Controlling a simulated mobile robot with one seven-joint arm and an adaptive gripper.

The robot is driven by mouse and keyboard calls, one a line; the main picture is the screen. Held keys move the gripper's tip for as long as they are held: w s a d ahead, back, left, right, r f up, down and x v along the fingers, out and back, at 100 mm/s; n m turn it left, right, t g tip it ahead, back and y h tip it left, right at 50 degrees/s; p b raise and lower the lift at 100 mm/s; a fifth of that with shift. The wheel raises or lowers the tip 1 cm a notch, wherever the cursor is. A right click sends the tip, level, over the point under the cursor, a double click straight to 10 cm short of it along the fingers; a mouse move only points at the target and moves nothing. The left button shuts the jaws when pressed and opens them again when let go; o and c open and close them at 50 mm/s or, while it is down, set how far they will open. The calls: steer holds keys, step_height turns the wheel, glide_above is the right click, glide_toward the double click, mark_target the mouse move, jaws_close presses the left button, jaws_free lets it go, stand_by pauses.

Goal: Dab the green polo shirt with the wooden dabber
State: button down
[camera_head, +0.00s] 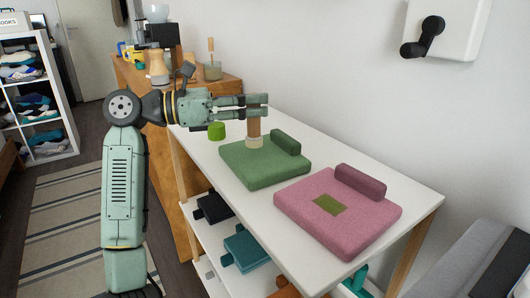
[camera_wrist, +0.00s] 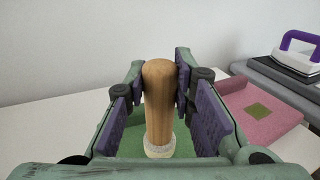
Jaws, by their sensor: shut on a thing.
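The green polo shirt (camera_head: 262,169) lies folded on the white table, with a darker green roll at its back right edge. It also shows below the jaws in the wrist view (camera_wrist: 130,143). My gripper (camera_head: 262,106) is shut on the wooden dabber (camera_head: 254,128), which it holds upright by its handle. In the wrist view the dabber (camera_wrist: 158,105) stands between the purple finger pads. Its pale round pad (camera_head: 254,142) is over the back part of the green shirt and looks to be at its surface; exact contact is hard to tell.
A folded pink shirt (camera_head: 325,233) with an olive patch lies on the table (camera_head: 408,196) to the right. A small green cylinder (camera_head: 216,131) stands left of the green shirt. An iron (camera_wrist: 298,52) sits at the far right. Folded clothes lie on the shelf below.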

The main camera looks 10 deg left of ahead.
steer(key=shift+r, duration=0.25)
steer(key=shift+r+p, duration=1.85)
steer(key=shift+r, duration=1.1)
